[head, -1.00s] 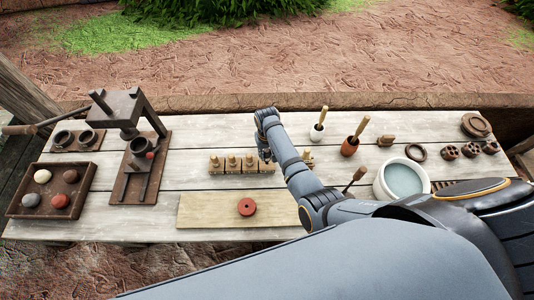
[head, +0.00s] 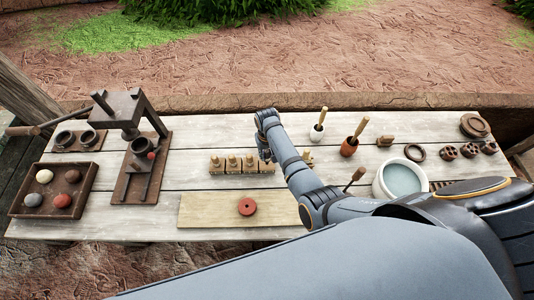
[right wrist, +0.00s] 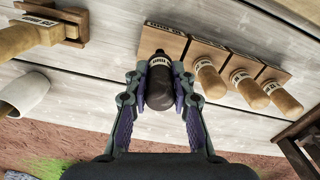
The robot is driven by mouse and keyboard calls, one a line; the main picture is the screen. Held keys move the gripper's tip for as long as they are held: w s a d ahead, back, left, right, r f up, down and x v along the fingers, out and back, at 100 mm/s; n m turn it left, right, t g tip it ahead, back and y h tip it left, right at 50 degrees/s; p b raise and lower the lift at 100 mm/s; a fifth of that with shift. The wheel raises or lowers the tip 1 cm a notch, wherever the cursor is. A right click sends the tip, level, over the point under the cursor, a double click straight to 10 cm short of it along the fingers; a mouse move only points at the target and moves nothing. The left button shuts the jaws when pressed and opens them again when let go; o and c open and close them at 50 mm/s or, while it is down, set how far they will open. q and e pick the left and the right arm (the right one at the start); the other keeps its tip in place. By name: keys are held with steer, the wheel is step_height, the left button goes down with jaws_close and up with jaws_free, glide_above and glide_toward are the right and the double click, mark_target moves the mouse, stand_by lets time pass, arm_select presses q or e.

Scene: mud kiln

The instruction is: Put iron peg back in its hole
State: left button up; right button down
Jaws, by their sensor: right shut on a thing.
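My right gripper (right wrist: 160,72) is shut on a dark iron peg (right wrist: 160,88), seen in the right wrist view. The peg's head sits between the two fingers. Its lower end meets or overlaps a wooden block (right wrist: 158,38) at one end of a labelled row; whether it is in a hole there is hidden. Other blocks in the row hold pale wooden pegs (right wrist: 243,80). In the head view the row (head: 240,169) lies mid-table, and my right gripper (head: 266,154) is at its right end, mostly hidden by my arm. My left gripper is not in view.
A separate block with a wooden peg (right wrist: 30,38) stands beside the row, also partly visible past my arm (head: 307,157). A board with a red disc (head: 247,207) lies in front. A press (head: 128,108) and ball tray (head: 20,200) stand left; a water bowl (head: 380,190) stands right.

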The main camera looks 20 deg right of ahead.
steer(key=shift+f+b, duration=1.15)
steer(key=shift+f, duration=0.65)
stand_by(1.7)
steer(key=c, duration=1.1)
jaws_free()
steer(key=shift+o, duration=0.2)
steer(key=shift+r, duration=0.25)
step_height(320, 180, up, 12)
steer(key=shift+f, duration=0.25)
